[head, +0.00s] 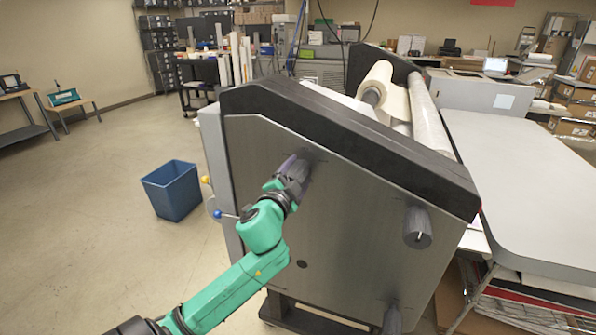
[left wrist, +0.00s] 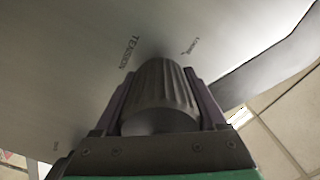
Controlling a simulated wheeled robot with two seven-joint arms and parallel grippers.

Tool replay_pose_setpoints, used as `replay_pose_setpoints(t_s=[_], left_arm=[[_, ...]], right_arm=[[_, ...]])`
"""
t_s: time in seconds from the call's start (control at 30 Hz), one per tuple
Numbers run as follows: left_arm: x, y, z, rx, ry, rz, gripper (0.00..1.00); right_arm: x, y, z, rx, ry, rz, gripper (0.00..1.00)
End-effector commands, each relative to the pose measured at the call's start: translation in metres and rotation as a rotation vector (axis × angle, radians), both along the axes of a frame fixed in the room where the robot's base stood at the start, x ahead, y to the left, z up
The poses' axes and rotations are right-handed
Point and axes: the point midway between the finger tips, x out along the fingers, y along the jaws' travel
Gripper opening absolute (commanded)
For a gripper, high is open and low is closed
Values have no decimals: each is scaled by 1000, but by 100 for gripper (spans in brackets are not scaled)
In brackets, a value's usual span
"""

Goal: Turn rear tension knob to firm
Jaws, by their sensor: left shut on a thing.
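The laminator's grey side panel (head: 330,215) faces me, with a dark ribbed knob (head: 297,168) at its upper left. My left gripper (head: 286,178) is at that knob, its fingers on either side of it. In the left wrist view the ribbed knob (left wrist: 160,95) sits between the two fingers of my left gripper (left wrist: 162,110), which is shut on it. The panel print beside it reads "TENSION"; a second, smaller label to its right is too small to read. My right gripper is not in view.
Two more dark knobs are on the panel, one at right (head: 417,227) and one low (head: 392,318). A blue bin (head: 172,190) stands on the floor at left. Blue and yellow ball-ended levers (head: 218,214) stick out from the panel's left edge. A grey table (head: 530,190) adjoins at right.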

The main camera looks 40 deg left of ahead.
Motion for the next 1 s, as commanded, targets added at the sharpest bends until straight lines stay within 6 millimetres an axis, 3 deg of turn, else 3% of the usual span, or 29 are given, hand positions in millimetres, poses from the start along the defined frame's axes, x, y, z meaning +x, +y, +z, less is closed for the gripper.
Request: replay_pose_setpoints(t_s=[0.67,0.7,0.73,0.77,1.0], left_arm=[[0,-1,-1,72,26,-2,18],[0,-1,-1,72,26,-2,81],[0,0,-1,72,26,-2,93],[0,0,-1,71,27,-1,100],[-1,0,-1,71,26,-1,100]], right_arm=[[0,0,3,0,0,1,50],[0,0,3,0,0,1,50],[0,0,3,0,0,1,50],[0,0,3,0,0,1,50],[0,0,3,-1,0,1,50]])
